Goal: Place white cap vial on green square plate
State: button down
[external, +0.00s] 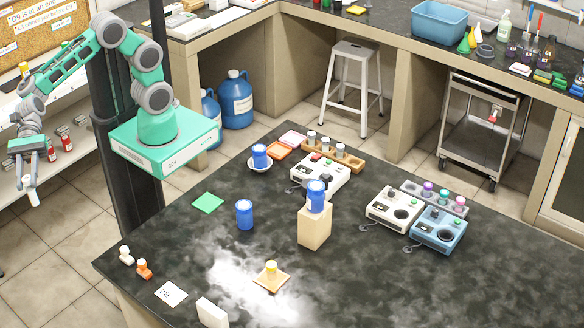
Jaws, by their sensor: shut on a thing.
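The green square plate (208,203) lies flat and bare on the dark bench, toward its left side. My gripper (31,174) is at the far left, pointing down in front of the wall shelves, well away from the plate and off the bench. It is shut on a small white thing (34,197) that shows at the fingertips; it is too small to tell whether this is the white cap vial. A small white-topped vial (125,255) stands near the bench's left edge, beside an orange one with a pale top (144,268).
A blue jar (244,215) stands right of the plate; another (260,155) sits on a white dish behind it. A wooden block (314,227) bears a blue container. Several vials, including a red one (67,143), stand on the shelves near my gripper.

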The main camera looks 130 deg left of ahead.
jog(key=s+a+f+m+h+p, duration=0.1)
jog(key=s+a+f, duration=0.35)
jog(key=a, duration=0.25)
jog(key=s+a+f, duration=0.3)
jog(key=s+a, duration=0.2)
jog(key=a, duration=0.1)
jog(key=w+a+f+n+t+y, duration=0.1)
jog(key=w+a+f+n+y, duration=0.2)
jog(key=a, duration=0.5)
jog(key=w+a+f+n+t+y, duration=0.15)
jog(key=w+a, duration=0.25)
jog(key=a, duration=0.4)
jog(key=w+a+f+n+y, duration=0.2)
jog(key=w+a+n+y, duration=0.15)
jog(key=a, duration=0.55)
jog(key=a+r+n+g+y, duration=0.2)
jog(key=a+n+y, duration=0.65)
jog(key=a, duration=0.65)
jog(key=shift+m+y, duration=0.65)
jog(key=shift+y, duration=0.1)
jog(key=shift+w+d+f+b, duration=0.45)
jog(key=shift+w+f+b, duration=0.3)
jog(key=shift+w+f, duration=1.55)
jog(key=shift+w+d+f+b, duration=0.5)
jog(key=shift+w+f+b, duration=0.3)
jog(key=shift+w+f, duration=1.45)
jog(key=shift+w+d+f+b, duration=0.45)
jog(key=shift+w+f+b, duration=0.3)
jog(key=shift+w+f, duration=1.55)
